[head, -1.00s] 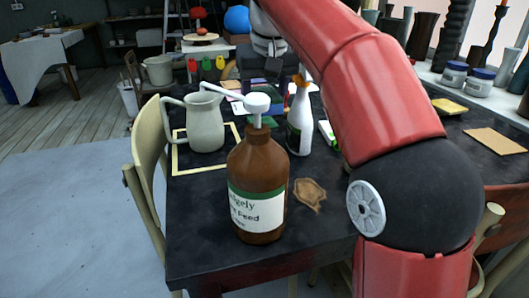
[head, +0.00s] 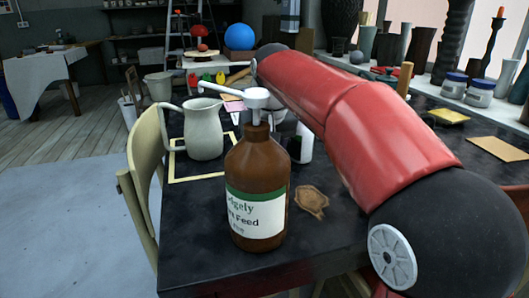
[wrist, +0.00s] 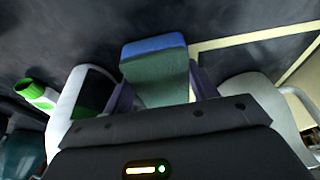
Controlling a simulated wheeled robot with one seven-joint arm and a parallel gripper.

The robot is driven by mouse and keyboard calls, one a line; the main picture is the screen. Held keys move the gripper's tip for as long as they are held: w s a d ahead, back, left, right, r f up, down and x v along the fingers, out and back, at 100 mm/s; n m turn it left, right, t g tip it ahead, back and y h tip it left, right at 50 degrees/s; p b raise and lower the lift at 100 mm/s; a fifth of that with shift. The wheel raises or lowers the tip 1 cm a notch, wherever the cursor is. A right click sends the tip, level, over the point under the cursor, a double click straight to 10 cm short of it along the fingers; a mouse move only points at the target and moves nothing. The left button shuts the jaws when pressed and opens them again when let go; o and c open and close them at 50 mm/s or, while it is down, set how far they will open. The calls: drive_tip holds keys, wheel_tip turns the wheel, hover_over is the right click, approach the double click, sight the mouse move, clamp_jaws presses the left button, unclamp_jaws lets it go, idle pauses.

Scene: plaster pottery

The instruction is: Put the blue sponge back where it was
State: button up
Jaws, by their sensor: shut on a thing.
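The blue sponge (wrist: 155,47), blue on its end face with a dark green side, is between the two fingers of my gripper (wrist: 162,90) in the wrist view. My gripper is shut on it, above the dark tabletop. A pale yellow outline (wrist: 250,40) lies on the table just beyond and right of the sponge; the same outline (head: 205,177) shows in the head view around the pale jug's base. In the head view my gripper and the sponge cannot be made out behind the brown bottle and my arm.
The brown pump bottle (head: 255,185) stands at the front of the table. The pale jug (head: 204,130) is left of it, and in the wrist view (wrist: 250,98) right of my gripper. A white bottle (wrist: 92,92) stands left of my gripper. A brown leaf-shaped piece (head: 311,200) lies flat.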

drive_tip(key=shift+f, duration=0.1)
drive_tip(key=o, duration=1)
drive_tip(key=shift+o, duration=0.2)
drive_tip(key=a+p+v, duration=0.1)
drive_tip(key=p+v, duration=0.1)
drive_tip(key=v, duration=1)
drive_tip(key=shift+d+p, duration=0.35)
drive_tip(key=shift+d, duration=0.1)
